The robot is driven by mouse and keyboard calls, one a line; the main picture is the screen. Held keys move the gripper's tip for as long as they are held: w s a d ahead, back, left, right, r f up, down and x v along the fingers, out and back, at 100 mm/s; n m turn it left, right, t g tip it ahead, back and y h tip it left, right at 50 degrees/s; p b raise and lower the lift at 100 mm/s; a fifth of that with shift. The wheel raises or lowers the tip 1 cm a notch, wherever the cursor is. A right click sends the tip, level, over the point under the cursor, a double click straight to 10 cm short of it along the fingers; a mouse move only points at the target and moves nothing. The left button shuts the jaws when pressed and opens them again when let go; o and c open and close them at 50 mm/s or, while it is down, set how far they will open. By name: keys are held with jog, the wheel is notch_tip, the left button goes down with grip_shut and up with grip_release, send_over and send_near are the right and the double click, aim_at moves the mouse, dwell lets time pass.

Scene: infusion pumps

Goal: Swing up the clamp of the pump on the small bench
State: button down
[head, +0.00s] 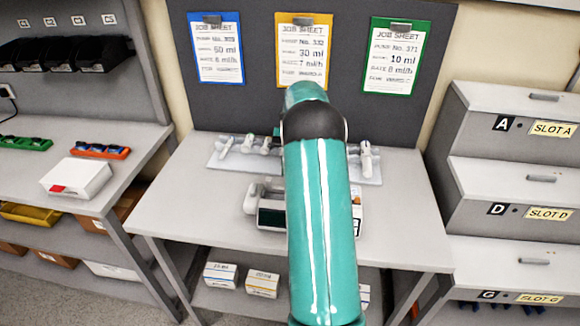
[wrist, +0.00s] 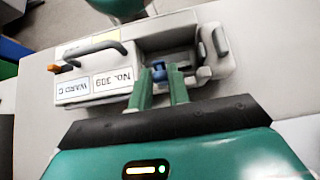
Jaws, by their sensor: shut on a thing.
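The pump (head: 268,213) sits on the small bench (head: 200,215), mostly hidden behind my arm in the head view. In the wrist view the pump (wrist: 135,55) is a pale grey body with labels reading "No. 309" and "Ward C", a dark handle and an orange part at the left end. A small blue piece, apparently the clamp (wrist: 158,70), stands at the pump's recess. My gripper (wrist: 162,88) has its two green fingers at this blue piece, shut on it. The exact grip is partly hidden, and my gripper is hidden in the head view.
A pale tray (head: 222,163) with several syringes lies behind the pump. A dark board with three job sheets (head: 303,50) rises at the back. Drawers (head: 510,120) stand at the right, and a side bench (head: 60,150) at the left. The small bench's front left is clear.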

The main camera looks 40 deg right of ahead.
jog(key=c, duration=1.4)
grip_release()
jog(key=shift+o, duration=0.2)
jog(key=shift+a, duration=0.1)
